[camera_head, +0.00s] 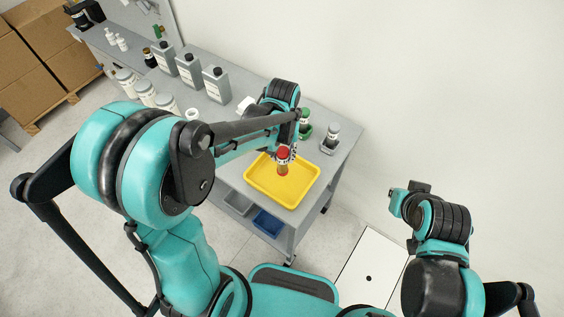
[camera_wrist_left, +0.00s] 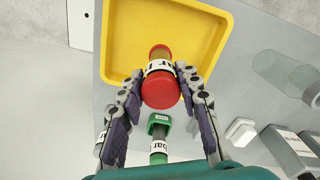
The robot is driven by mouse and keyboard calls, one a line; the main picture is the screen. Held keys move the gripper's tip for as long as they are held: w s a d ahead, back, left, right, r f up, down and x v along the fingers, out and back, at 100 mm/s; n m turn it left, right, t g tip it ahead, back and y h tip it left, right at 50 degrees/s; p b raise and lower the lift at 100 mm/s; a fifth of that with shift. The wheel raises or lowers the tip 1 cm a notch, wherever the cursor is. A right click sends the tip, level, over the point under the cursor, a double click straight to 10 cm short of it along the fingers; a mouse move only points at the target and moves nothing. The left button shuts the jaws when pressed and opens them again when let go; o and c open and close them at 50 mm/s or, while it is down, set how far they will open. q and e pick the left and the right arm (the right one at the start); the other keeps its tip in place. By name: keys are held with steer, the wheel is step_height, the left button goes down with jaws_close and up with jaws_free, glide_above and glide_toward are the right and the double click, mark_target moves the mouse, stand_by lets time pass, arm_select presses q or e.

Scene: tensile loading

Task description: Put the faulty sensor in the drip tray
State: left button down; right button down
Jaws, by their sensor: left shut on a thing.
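The red-capped cylinder with a white label, which I take for the faulty sensor (camera_head: 283,154), is in my left gripper (camera_head: 288,149). It also shows in the left wrist view (camera_wrist_left: 161,91), where the gripper's fingers (camera_wrist_left: 160,82) close on its sides. The yellow drip tray (camera_head: 262,189) sits on the grey bench near its front end and also fills the top of the left wrist view (camera_wrist_left: 119,35). The cylinder appears over the tray; I cannot tell whether it touches the tray floor. My right gripper is not visible, only parts of the right arm.
Several grey bottles (camera_head: 217,84) and white jars (camera_head: 146,92) stand farther left on the bench. A blue bin (camera_head: 268,222) is on the lower shelf.

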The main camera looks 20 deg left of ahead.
mark_target(282, 163)
arm_select(q)
steer(key=shift+a+f+b, duration=0.1)
steer(key=shift+f+b, duration=0.5)
steer(key=shift+f, duration=1.5)
steer(key=shift+f, duration=0.2)
steer(key=c, duration=1.1)
jaws_free()
steer(key=shift+o, duration=0.2)
steer(key=shift+r, duration=0.1)
